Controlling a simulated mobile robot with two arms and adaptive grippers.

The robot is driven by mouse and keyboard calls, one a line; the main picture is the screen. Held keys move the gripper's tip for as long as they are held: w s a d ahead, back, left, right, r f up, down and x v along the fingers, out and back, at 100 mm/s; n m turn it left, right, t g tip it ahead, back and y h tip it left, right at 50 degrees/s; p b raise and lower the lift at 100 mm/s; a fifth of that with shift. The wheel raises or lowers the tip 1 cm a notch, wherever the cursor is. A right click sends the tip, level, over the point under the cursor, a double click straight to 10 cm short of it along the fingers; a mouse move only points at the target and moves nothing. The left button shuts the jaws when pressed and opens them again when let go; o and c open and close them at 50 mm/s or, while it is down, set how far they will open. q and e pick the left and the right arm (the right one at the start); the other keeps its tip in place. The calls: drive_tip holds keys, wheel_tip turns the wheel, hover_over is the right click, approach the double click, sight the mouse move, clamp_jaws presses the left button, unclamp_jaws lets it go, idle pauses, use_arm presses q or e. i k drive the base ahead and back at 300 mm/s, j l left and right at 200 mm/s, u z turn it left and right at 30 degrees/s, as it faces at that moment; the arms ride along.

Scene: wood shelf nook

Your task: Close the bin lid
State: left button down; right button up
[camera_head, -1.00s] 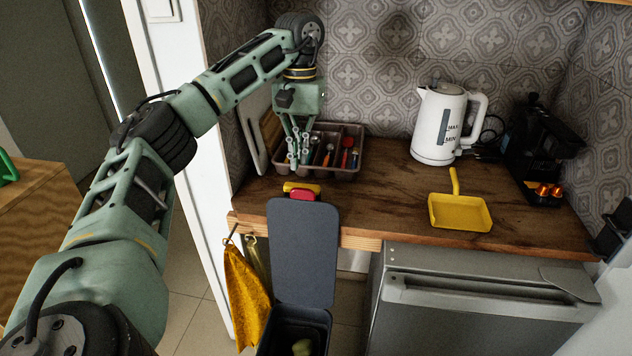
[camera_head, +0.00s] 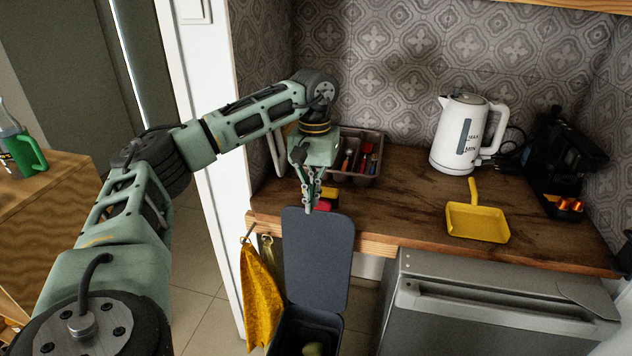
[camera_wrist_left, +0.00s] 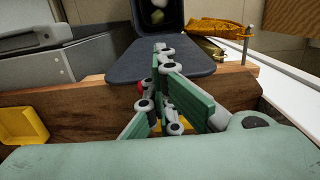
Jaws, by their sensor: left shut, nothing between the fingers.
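The dark grey bin (camera_head: 303,333) stands on the floor in front of the counter. Its lid (camera_head: 318,262) is up, leaning near the counter's front edge, and a greenish item shows inside the bin. My left gripper (camera_head: 309,208) is shut and empty, pointing down at the upper edge of the lid. I cannot tell whether it touches the lid. In the left wrist view the lid (camera_wrist_left: 172,58) lies just beyond the shut fingers, with the open bin (camera_wrist_left: 155,14) behind it. My right gripper is not in view.
A red and yellow object (camera_head: 328,200) sits at the counter edge beside the gripper. A cutlery tray (camera_head: 374,172), white kettle (camera_head: 462,135), yellow pan (camera_head: 478,222) and black coffee machine (camera_head: 560,160) stand on the counter. A yellow cloth (camera_head: 260,300) hangs left of the bin.

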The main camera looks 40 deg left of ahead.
sight(317, 247)
drive_tip(key=k+l, duration=0.35)
drive_tip(key=k, duration=0.15)
drive_tip(key=k+l, duration=0.3)
drive_tip(key=k, duration=0.15)
